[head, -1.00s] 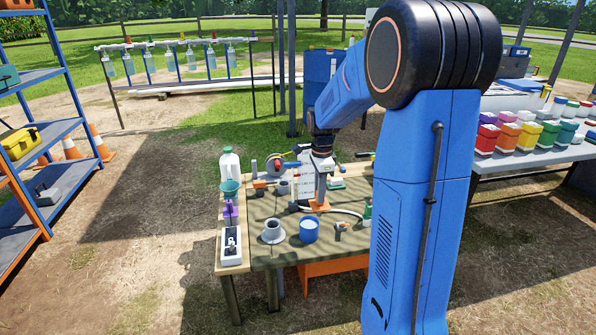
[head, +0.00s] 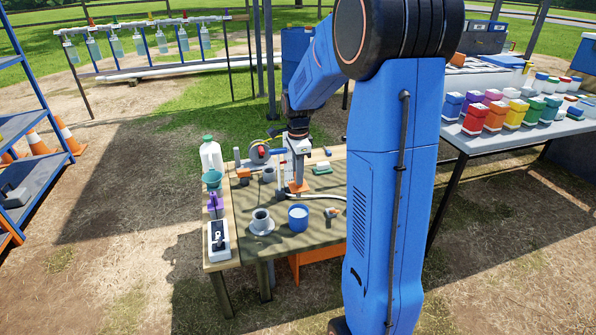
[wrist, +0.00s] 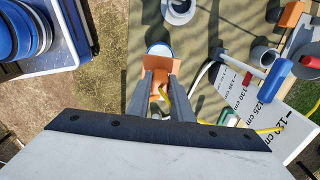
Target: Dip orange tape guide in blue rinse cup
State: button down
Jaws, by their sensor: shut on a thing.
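My gripper (head: 297,172) is shut on the orange tape guide (wrist: 159,66) in the wrist view, with its two grey fingers on either side of it. The guide also shows as an orange patch (head: 297,187) under the gripper in the head view. The blue rinse cup (head: 298,217) stands near the front of the table. In the wrist view its rim (wrist: 158,48) shows just beyond the guide, which partly covers it. The guide looks apart from the cup. A yellow strip (wrist: 268,129) shows to the right of the fingers.
A grey cup on a round base (head: 261,221) stands left of the blue cup. A white scale board (wrist: 262,108) and a grey mug (wrist: 263,56) lie to the right in the wrist view. A reel (head: 259,153) and a white jug (head: 211,157) stand at the back left.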

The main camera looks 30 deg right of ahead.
jog(key=shift+f, duration=2.3)
jog(key=shift+f, duration=0.15)
jog(key=shift+f, duration=3)
jog(key=shift+f, duration=0.15)
dwell(0.3)
jog(key=shift+r, duration=4.8)
